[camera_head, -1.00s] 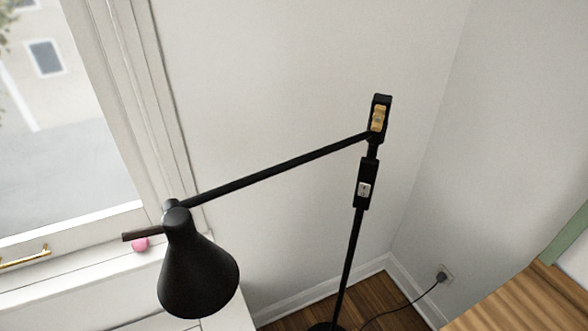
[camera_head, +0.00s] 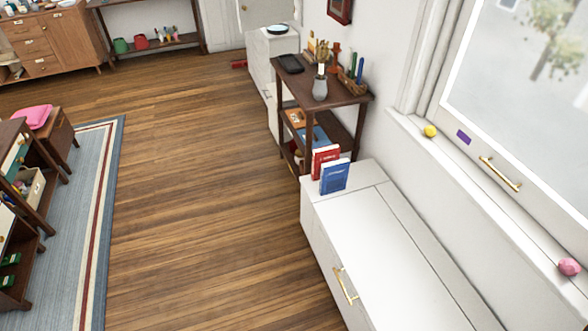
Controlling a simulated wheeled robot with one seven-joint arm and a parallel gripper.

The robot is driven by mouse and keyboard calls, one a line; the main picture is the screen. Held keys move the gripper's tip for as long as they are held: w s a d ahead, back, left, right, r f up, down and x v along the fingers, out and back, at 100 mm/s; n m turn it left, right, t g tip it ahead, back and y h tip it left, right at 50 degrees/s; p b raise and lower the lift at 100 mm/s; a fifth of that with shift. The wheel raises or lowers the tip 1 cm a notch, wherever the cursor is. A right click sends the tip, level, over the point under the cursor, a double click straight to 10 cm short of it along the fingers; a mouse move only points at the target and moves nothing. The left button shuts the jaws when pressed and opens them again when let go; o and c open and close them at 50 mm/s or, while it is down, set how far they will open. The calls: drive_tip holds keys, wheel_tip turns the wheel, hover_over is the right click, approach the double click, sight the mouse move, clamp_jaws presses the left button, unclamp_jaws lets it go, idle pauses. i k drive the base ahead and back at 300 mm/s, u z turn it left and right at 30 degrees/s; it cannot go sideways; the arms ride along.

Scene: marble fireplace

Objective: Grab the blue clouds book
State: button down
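A blue book (camera_head: 335,177) stands upright at the far end of a low white cabinet (camera_head: 385,245) under the window. Its cover print is too small to read, so I cannot tell whether it shows clouds. A red book (camera_head: 324,160) stands just behind it, to the left. Another blue item (camera_head: 315,136) lies on a lower shelf of the dark wooden shelf unit beyond; I cannot tell what it is. My gripper is not in view.
The wooden floor (camera_head: 190,200) left of the white cabinet is open. A striped rug (camera_head: 85,230) and dark shelves (camera_head: 40,180) lie at the left. The dark shelf unit (camera_head: 345,97) bears a vase (camera_head: 320,88). The window sill (camera_head: 480,195) holds small items.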

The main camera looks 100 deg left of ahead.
sight(333, 174)
drive_tip(key=u, duration=3.15)
